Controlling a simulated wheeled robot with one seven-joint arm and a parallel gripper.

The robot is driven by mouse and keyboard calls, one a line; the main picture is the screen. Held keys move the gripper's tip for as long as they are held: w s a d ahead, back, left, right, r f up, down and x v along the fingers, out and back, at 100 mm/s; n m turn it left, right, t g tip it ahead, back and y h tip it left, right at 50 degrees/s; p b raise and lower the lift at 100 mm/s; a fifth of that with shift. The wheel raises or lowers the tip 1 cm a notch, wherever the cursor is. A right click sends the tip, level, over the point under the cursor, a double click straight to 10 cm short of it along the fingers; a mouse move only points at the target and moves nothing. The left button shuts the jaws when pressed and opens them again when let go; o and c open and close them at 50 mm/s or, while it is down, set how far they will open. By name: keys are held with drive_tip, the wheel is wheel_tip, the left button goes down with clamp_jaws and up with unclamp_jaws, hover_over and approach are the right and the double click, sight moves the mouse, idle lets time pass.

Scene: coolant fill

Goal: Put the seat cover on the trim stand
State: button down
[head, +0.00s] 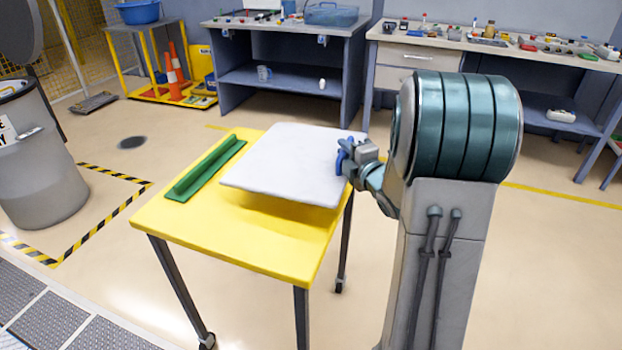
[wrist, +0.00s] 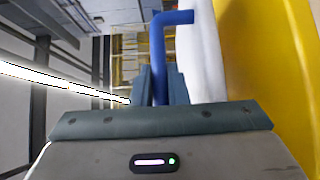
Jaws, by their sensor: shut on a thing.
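A white flat square panel (head: 290,165), which I take as the seat cover, is over the yellow table (head: 195,230), level or nearly so. A shadow falls on the table along its near edge; I cannot tell whether it touches the top. My gripper (head: 352,158) is at its right edge, shut on its blue handle (head: 341,160). In the wrist view the bent blue handle (wrist: 158,50) stands between my fingers (wrist: 160,88), beside the white panel (wrist: 202,60). A long green grooved rail (head: 205,168), likely the trim stand, lies on the table left of the panel.
A grey drum (head: 45,170) stands at the left inside striped floor tape. Workbenches (head: 290,75) with small items and a yellow cart (head: 150,55) with cones line the back. The table's front part is bare, and floor around it is open.

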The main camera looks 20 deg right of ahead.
sight(323, 168)
drive_tip(key=a+f, duration=0.1)
drive_tip(key=a, duration=0.1)
drive_tip(key=a+f, duration=0.1)
drive_tip(key=a, duration=0.1)
drive_tip(key=a+f, duration=0.1)
drive_tip(key=shift+w+a+f, duration=0.1)
drive_tip(key=shift+a+f, duration=0.3)
wheel_tip(323, 168, down, 4)
drive_tip(key=shift+f+b, duration=0.1)
drive_tip(key=shift+b, duration=0.25)
drive_tip(key=c, duration=1.4)
unclamp_jaws()
drive_tip(key=s, duration=0.2)
drive_tip(key=s+b, duration=0.1)
drive_tip(key=s, duration=0.1)
drive_tip(key=s+d+b, duration=0.1)
drive_tip(key=s, duration=0.1)
drive_tip(key=shift+s, duration=0.2)
drive_tip(key=shift+s+d+r+b, duration=0.2)
drive_tip(key=shift+s+b, duration=1.15)
drive_tip(key=shift+b, duration=1.35)
drive_tip(key=shift+s+d+r+b, duration=0.15)
drive_tip(key=shift+s+b, duration=1.2)
drive_tip(key=shift+b, duration=1.3)
drive_tip(key=shift+f, duration=0.1)
